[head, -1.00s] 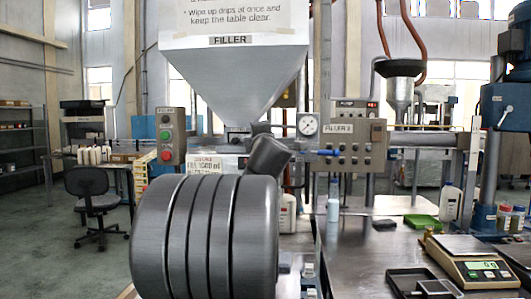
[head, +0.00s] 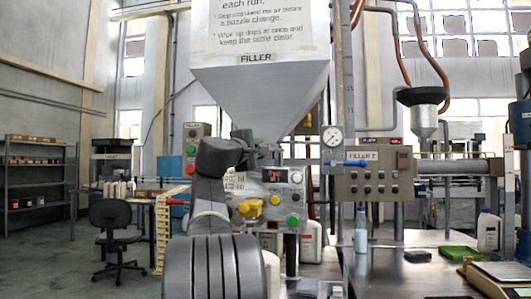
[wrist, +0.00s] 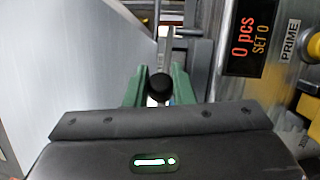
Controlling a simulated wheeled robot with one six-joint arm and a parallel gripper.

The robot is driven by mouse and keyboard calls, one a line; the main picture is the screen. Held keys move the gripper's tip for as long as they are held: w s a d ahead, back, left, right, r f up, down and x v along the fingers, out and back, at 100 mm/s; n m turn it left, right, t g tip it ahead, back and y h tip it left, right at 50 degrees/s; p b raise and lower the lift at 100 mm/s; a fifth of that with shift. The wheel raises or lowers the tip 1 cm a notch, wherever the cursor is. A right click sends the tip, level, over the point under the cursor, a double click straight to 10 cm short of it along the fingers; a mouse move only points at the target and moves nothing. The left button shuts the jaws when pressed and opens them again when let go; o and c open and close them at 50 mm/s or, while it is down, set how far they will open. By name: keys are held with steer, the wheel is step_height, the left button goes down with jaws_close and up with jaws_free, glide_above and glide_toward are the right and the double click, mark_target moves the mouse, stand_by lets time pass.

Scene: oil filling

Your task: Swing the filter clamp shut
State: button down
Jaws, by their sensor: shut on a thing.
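A black round knob (wrist: 159,86) sits between the two green fingers of my gripper (wrist: 157,75) in the wrist view. My gripper is shut on this knob, which looks like the end of the filter clamp's handle. A narrow metal bar (wrist: 166,42) runs away beyond the knob. The rest of the clamp is hidden or too small to tell apart, so how far it is swung cannot be told. In the head view my gripper (head: 259,143) is under the filler hopper (head: 262,92), small and mostly behind my own arm.
The hopper's sloping wall (wrist: 75,65) is close on the left in the wrist view. The filler's control panel (head: 283,197) with yellow and green knobs is just right of my arm. A metal table (head: 400,265) with a bottle (head: 361,232) is at the right.

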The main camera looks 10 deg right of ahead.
steer(key=w+a+m+g+h+p, duration=0.1)
steer(key=p, duration=0.1)
steer(key=w+a+m+g+h+p, duration=0.1)
steer(key=h, duration=0.1)
steer(key=shift+w+a+r+p, duration=0.1)
steer(key=shift+w+r+p, duration=0.05)
steer(key=shift+r+p, duration=0.2)
steer(key=shift+w+a+f+m+g+h+p, duration=0.15)
steer(key=shift+w+a+m+g+h+p, duration=0.25)
steer(key=shift+m+g+h+p, duration=0.4)
steer(key=shift+w+f+g+p, duration=0.2)
steer(key=shift+g+p, duration=0.1)
steer(key=shift+p, duration=0.2)
steer(key=c, duration=1.3)
jaws_free()
steer(key=shift+o, duration=0.2)
steer(key=shift+f, duration=0.1)
